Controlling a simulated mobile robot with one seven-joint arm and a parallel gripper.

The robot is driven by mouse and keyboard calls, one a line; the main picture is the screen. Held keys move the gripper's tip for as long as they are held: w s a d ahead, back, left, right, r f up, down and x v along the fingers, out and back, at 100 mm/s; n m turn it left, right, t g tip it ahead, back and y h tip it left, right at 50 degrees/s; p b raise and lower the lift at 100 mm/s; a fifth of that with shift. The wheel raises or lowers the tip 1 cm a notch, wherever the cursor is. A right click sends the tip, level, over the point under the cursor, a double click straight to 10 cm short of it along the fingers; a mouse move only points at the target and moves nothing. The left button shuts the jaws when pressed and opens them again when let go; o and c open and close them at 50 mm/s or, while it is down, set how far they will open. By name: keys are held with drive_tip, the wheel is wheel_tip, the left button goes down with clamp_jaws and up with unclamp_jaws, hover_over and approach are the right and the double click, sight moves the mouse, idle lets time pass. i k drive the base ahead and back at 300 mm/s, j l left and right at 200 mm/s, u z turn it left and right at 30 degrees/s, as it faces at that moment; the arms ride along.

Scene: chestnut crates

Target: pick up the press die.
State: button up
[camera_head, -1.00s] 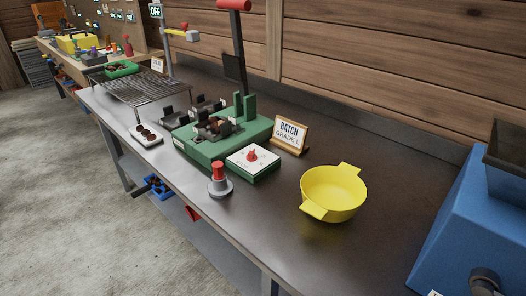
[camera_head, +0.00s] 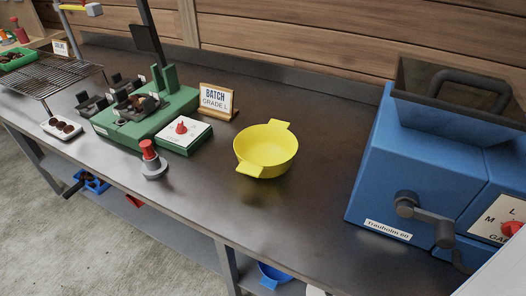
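No part in view is labelled as the press die, so I cannot tell for certain which it is. A small piece with a round grey base and a red top (camera_head: 151,160) stands upright on the bench, in front of a green box with a red knob (camera_head: 186,136). Behind and left of that is a green press-like machine (camera_head: 117,138) with dark metal blocks (camera_head: 135,106) on it. My gripper is not in view.
A yellow two-handled bowl (camera_head: 266,150) stands mid-bench, right of the "BATCH GRADE" sign (camera_head: 217,101). A large blue machine (camera_head: 384,168) with a crank takes the right end. A wire rack (camera_head: 50,74) and white tray (camera_head: 62,128) are left. The dark bench (camera_head: 290,218) is clear around the bowl.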

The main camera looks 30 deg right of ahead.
sight(136, 107)
drive_tip(key=j+z, duration=0.1)
drive_tip(key=z, duration=0.25)
drive_tip(key=i+j+z, duration=0.1)
drive_tip(key=z, duration=0.25)
drive_tip(key=j+z, duration=0.15)
drive_tip(key=z, duration=0.2)
drive_tip(key=j+z, duration=0.25)
drive_tip(key=j, duration=0.2)
drive_tip(key=j+z, duration=0.3)
drive_tip(key=j, duration=0.2)
drive_tip(key=i+j, duration=0.1)
drive_tip(key=j, duration=0.2)
drive_tip(key=i+j, duration=0.15)
drive_tip(key=j, duration=0.15)
drive_tip(key=i+j, duration=0.1)
drive_tip(key=j, duration=0.2)
drive_tip(key=i, duration=0.15)
drive_tip(key=z, duration=0.05)
